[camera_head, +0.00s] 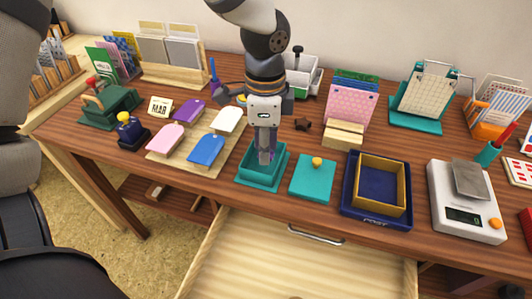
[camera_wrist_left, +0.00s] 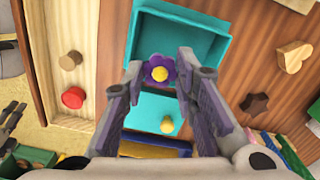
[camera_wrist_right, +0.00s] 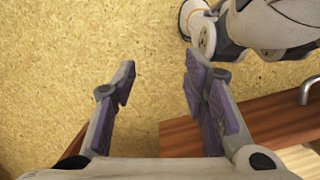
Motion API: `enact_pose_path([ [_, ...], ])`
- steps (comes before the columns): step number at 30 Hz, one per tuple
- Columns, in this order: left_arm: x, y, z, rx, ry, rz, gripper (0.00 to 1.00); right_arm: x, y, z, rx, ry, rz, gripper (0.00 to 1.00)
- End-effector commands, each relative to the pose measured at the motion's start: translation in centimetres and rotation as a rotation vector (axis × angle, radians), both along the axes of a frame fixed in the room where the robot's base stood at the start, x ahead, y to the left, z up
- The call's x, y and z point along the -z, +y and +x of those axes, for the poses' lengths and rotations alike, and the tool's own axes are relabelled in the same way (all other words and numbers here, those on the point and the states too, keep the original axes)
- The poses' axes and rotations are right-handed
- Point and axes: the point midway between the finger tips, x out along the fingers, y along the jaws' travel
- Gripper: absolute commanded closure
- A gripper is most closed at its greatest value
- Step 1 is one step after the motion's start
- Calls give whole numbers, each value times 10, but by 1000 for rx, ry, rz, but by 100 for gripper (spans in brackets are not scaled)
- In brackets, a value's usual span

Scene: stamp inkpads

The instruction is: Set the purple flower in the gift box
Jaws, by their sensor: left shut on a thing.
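The gift box (camera_head: 248,183) is an open teal box near the front middle of the desk; it also shows in the left wrist view (camera_wrist_left: 205,42). My left gripper (camera_head: 265,157) points down into its opening. In the left wrist view the left gripper (camera_wrist_left: 160,78) is shut on the purple flower (camera_wrist_left: 152,64), which has a yellow centre. The flower is mostly hidden by the fingers in the head view. I cannot tell whether it touches the box floor. My right gripper (camera_wrist_right: 158,92) is open and empty over the tan floor.
A teal lid (camera_head: 304,186) with a yellow knob lies right of the box. A blue tray (camera_head: 350,211) and a scale (camera_head: 470,225) stand farther right. An open drawer (camera_head: 290,262) juts out in front.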

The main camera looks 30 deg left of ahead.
Motion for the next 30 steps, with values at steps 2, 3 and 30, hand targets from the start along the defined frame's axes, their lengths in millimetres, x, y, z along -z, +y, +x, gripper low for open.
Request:
enact_pose_path([
  [2,6,4,3,0,-1,0,82,2,0,-1,0,5,0,60],
  [3,11,7,6,0,0,0,82,3,0,-3,0,10,0,60],
  [30,51,13,12,0,-8,0,65,9,0,-9,0,34,0,60],
])
